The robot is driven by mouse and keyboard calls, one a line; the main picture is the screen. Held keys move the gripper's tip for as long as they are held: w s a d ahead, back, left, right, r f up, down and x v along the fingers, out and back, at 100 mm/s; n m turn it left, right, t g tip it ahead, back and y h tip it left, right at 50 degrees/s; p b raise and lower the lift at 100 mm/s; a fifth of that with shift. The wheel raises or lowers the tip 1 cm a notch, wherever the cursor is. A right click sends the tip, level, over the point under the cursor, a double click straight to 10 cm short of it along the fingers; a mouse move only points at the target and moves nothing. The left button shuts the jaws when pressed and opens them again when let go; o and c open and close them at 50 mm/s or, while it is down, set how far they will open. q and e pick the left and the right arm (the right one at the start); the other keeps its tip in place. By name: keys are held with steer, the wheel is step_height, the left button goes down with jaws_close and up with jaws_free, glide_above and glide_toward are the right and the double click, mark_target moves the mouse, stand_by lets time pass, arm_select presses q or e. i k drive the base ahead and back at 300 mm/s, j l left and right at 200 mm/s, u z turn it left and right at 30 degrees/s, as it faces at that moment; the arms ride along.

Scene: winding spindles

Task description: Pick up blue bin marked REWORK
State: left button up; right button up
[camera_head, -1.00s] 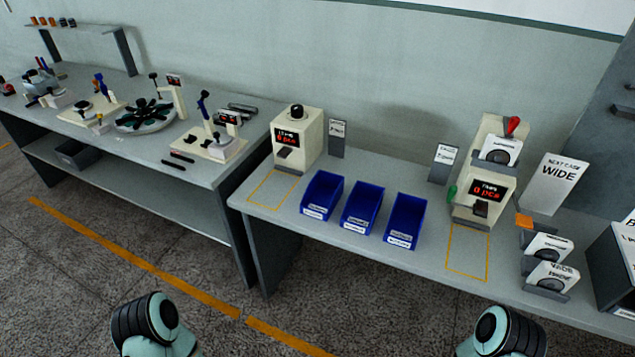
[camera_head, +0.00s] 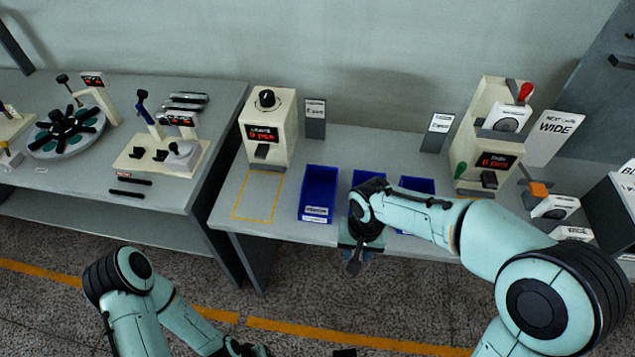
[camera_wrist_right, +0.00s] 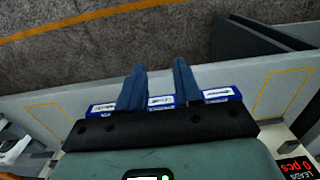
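Three blue bins stand in a row on the table: the left bin (camera_head: 319,190), the middle bin (camera_head: 368,178) and the right bin (camera_head: 417,184). Each front has a white label whose text I cannot read, so I cannot tell which is REWORK. My right gripper (camera_head: 355,262) is just in front of the middle bin and its arm hides parts of the middle and right bins. In the right wrist view the right gripper (camera_wrist_right: 159,70) is open and empty, with the middle bin's label (camera_wrist_right: 160,101) between its fingers. My left gripper (camera_head: 245,348) is low at the bottom edge, mostly cut off.
A cream counting machine (camera_head: 268,130) stands left of the bins, behind a yellow-outlined area (camera_head: 258,196). Another cream machine (camera_head: 490,135) stands right. Small sign stands (camera_head: 315,117) are at the back. Orange and white items (camera_head: 540,190) crowd the right end.

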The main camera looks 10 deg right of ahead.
mark_target(319, 184)
steer(key=i, duration=0.85)
